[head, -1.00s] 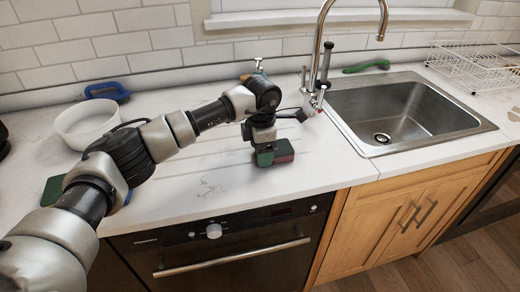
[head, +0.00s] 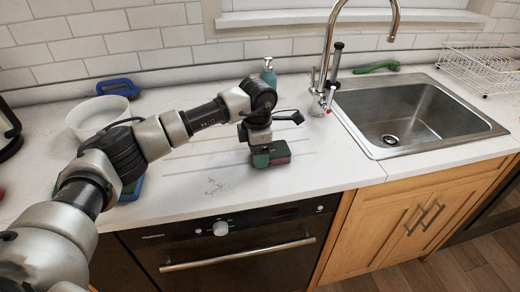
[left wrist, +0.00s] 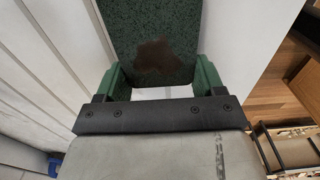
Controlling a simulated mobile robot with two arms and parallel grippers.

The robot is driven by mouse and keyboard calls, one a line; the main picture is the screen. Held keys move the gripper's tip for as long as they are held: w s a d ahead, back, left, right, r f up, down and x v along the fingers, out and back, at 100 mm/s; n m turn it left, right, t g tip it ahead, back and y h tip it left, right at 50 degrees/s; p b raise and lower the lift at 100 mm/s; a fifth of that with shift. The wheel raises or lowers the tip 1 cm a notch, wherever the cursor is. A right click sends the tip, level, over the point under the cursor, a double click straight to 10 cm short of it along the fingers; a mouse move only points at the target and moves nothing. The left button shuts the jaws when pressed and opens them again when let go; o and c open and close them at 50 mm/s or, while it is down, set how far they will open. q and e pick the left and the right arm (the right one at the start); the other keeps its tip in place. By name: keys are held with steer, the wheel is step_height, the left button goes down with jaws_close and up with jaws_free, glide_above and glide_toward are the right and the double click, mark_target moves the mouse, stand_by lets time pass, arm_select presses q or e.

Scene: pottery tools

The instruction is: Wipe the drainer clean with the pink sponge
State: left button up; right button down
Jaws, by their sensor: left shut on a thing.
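The sponge (head: 280,153) shows a dull red-pink side and a dark green side in the head view, low over or on the drainer; contact cannot be told. My left gripper (head: 260,149) is shut on it from above. The left wrist view shows its green speckled face (left wrist: 178,25) with a brown stain, between the green fingers of my left gripper (left wrist: 158,78). The drainer (head: 190,171) is the grooved white counter left of the sink. Thin grey marks (head: 213,187) lie on it, left of the sponge. My right gripper is not in view.
The sink (head: 430,115) and tap (head: 330,60) are right of the drainer. A soap bottle (head: 268,75) stands behind my arm. A white bowl (head: 98,112) and blue brush (head: 118,88) are at the back left. A green brush (head: 376,67) lies behind the sink.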

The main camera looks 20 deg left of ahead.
arm_select(q)
steer(key=shift+r+p, duration=2.35)
steer(key=shift+r, duration=1.65)
